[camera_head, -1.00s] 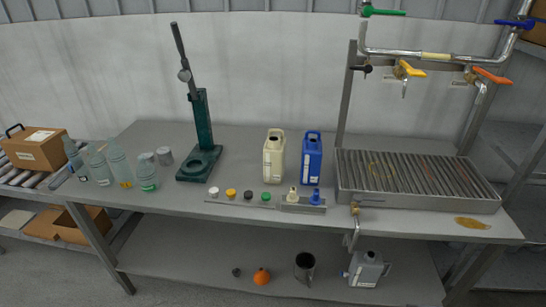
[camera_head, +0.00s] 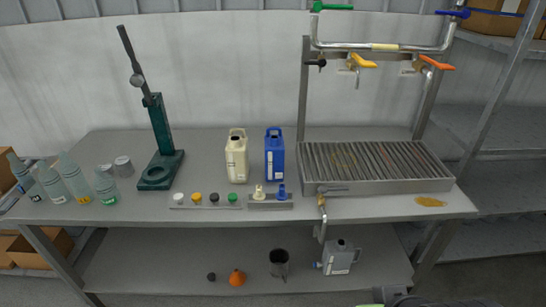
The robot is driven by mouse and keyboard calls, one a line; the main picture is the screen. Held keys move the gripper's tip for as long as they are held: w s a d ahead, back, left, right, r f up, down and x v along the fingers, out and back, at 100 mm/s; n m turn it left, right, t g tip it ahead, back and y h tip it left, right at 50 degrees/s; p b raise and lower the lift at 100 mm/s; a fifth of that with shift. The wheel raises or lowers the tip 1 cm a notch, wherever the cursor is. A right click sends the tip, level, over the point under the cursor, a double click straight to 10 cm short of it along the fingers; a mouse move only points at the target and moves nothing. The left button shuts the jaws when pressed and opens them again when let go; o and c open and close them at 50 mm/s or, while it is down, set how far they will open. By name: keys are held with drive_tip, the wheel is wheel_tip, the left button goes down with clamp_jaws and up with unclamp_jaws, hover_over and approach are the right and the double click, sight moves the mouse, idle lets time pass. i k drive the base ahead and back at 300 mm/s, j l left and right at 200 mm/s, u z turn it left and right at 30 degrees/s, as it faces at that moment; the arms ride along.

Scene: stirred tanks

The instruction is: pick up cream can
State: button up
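The cream can (camera_head: 237,157) stands upright on the grey workbench, near the middle. It has a handle at its top, a dark opening and a pale label on its front. A blue can (camera_head: 275,155) stands just right of it with a small gap. No fingers of my gripper can be made out in this view. A dark piece with a green strip shows at the bottom edge, and I cannot tell what it is.
A row of small coloured caps (camera_head: 214,198) and two nozzles (camera_head: 269,195) lie in front of the cans. A green lever press (camera_head: 160,150) and clear bottles (camera_head: 75,178) stand left. A grated drain tray (camera_head: 375,185) with taps above is at right.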

sight(237, 150)
drive_tip(key=i+j+u, duration=0.1)
drive_tip(key=i+u, duration=0.2)
drive_tip(key=u, duration=0.15)
drive_tip(key=i+u, duration=0.25)
drive_tip(key=u, duration=0.2)
drive_tip(key=i+l+u, duration=0.15)
drive_tip(key=i+u, duration=0.15)
drive_tip(key=u, duration=0.15)
drive_tip(key=i+l+u, duration=0.2)
drive_tip(key=u, duration=0.25)
drive_tip(key=i+l+u, duration=0.25)
drive_tip(key=u, duration=0.2)
